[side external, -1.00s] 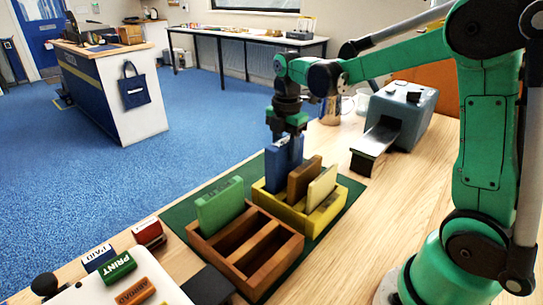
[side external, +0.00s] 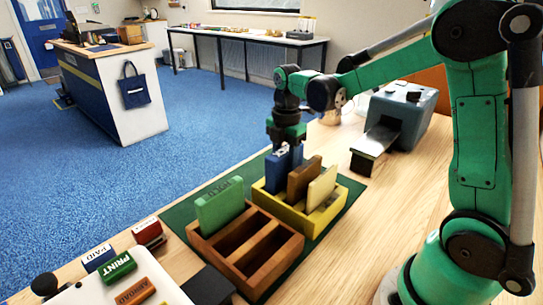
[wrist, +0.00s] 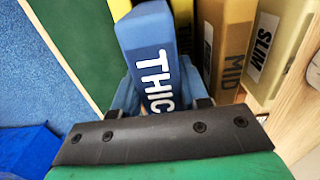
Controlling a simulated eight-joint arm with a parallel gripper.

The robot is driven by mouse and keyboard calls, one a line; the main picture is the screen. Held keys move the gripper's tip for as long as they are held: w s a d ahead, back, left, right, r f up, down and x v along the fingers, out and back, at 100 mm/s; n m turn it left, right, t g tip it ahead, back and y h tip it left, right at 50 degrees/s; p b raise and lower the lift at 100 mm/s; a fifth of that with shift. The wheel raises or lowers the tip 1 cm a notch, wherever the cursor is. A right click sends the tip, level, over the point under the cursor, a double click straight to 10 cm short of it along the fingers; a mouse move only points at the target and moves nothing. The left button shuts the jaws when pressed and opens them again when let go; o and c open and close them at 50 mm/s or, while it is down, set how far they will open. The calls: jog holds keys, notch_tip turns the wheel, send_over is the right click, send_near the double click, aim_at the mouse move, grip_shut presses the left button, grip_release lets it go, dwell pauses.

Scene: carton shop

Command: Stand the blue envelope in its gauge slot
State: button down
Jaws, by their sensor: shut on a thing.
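The blue envelope (wrist: 152,60) is a thick block lettered "THIC…" in the wrist view, its end covered by my gripper. In the side view the blue envelope (side external: 272,177) stands at the far left end of the yellow box (side external: 326,217). My gripper (side external: 285,152) points down and is shut on its upper part; the blue fingers blend with it. A brown wooden gauge (side external: 283,266) with several slots stands in front of the yellow box. A green envelope (side external: 220,207) stands upright in its far left slot, and nearer slots look empty.
A brown envelope (side external: 304,180) marked "MID" and a cream one (side external: 321,188) marked "SLIM" stand close beside the blue one. A grey-blue machine (side external: 402,112) stands behind on the right. Stamps (side external: 117,267) lie at the front left.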

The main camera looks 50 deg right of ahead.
jog(key=shift+f, duration=0.15)
jog(key=shift+c, duration=1.8)
grip_release()
jog(key=shift+r, duration=3)
jog(key=s+a+m+t, duration=0.7)
jog(key=a+m, duration=0.1)
jog(key=m, duration=0.9)
jog(key=shift+s+a+f+m, duration=0.25)
jog(key=shift+s+f+m, duration=0.1)
jog(key=shift+s+m, duration=0.05)
